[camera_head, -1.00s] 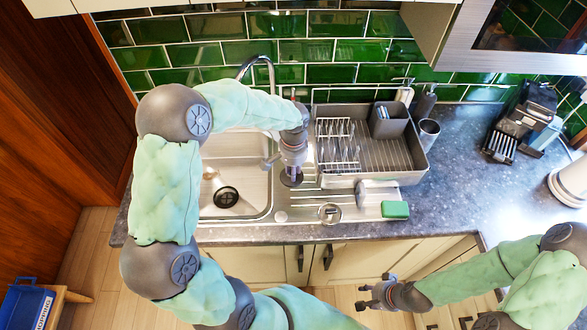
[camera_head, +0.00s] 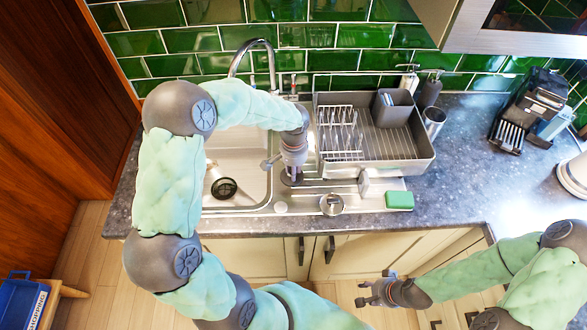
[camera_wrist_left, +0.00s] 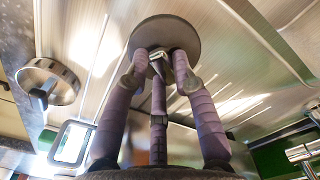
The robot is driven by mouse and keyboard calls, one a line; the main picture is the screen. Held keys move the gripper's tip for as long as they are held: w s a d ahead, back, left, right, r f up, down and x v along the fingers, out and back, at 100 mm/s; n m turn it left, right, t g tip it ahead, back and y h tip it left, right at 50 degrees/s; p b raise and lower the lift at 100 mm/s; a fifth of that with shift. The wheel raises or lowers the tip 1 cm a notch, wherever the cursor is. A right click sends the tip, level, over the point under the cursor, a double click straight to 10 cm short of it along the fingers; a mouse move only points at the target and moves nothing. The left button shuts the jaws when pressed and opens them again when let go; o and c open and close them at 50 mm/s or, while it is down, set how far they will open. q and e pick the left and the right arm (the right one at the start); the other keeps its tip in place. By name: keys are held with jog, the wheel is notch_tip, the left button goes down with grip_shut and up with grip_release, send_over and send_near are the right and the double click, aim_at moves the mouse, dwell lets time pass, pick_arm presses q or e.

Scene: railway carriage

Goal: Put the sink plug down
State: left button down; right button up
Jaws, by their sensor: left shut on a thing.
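The sink plug is a dark grey round disc (camera_wrist_left: 165,38) in the left wrist view, flat side toward the ribbed steel drainer. My left gripper (camera_wrist_left: 160,65) is shut on its small metal stem, with the fingers around it. In the head view the left gripper (camera_head: 291,172) points down over the drainer (camera_head: 318,191), just right of the sink bowl, and the plug (camera_head: 291,181) shows under its fingertips. Whether the plug touches the drainer I cannot tell. My right gripper (camera_head: 377,291) is open and empty in front of the cupboards.
The sink bowl (camera_head: 245,165) with its dark drain (camera_head: 223,188) lies to the left. On the drainer are a metal ring-shaped item (camera_head: 332,204), a small white disc (camera_head: 280,207) and a green sponge (camera_head: 399,200). A grey dish rack (camera_head: 400,160) stands behind, right. The tap (camera_head: 252,43) is behind.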

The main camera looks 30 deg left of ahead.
pick_arm(q)
jog(key=shift+f, duration=0.25)
dwell(0.3)
jog(key=c, duration=0.9)
grip_release()
jog(key=shift+c, duration=0.2)
jog(key=shift+c, duration=0.3)
jog(key=c, duration=0.3)
jog(key=shift+c, duration=0.2)
jog(key=shift+r, duration=0.15)
jog(key=shift+r+p, duration=1.6)
jog(key=shift+r, duration=0.8)
